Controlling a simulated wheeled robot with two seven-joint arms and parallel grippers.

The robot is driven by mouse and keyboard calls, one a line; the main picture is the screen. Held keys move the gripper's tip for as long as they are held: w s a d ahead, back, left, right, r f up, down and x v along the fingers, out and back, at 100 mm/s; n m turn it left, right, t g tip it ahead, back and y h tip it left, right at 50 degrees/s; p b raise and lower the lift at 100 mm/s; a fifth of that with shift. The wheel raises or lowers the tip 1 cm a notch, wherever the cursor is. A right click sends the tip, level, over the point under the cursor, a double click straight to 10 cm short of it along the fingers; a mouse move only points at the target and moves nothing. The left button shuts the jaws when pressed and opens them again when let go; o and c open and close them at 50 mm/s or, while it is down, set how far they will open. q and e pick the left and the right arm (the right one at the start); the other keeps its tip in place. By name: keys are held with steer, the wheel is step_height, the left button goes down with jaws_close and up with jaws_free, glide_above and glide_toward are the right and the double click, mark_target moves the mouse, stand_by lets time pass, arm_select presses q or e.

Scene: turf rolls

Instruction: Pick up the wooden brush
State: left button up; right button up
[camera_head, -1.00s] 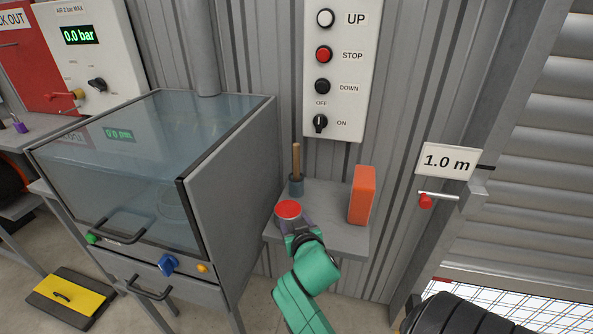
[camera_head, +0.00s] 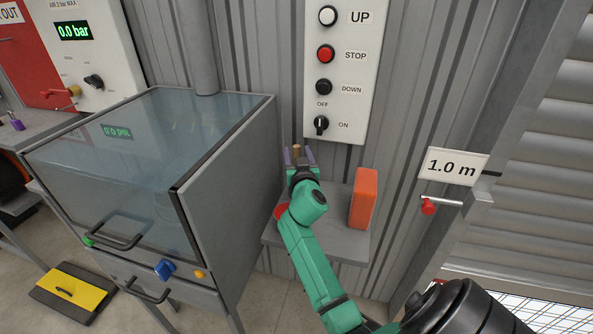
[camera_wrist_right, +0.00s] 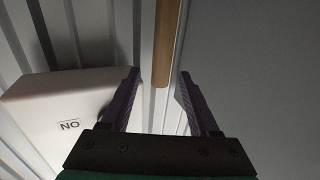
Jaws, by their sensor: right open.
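The wooden brush shows as a tan handle top (camera_head: 296,150) between the purple fingers of my right gripper (camera_head: 298,155) in the head view. Its lower part and base are hidden behind my gripper and wrist. In the right wrist view the handle (camera_wrist_right: 166,45) runs down from the top edge, and its end shows between the spread fingertips of my right gripper (camera_wrist_right: 158,76). The fingers are open on either side of the handle; a gap shows on both sides, narrower at the right finger. My left gripper is not in view.
An orange block (camera_head: 363,199) stands right of my wrist on the grey shelf (camera_head: 335,238). A red-topped can (camera_head: 282,211) is partly behind my forearm. The glass-topped cabinet (camera_head: 225,180) stands close left. The switch panel (camera_head: 341,70) is on the wall above.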

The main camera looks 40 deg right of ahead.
steer(key=shift+x, duration=1.1)
jaws_close()
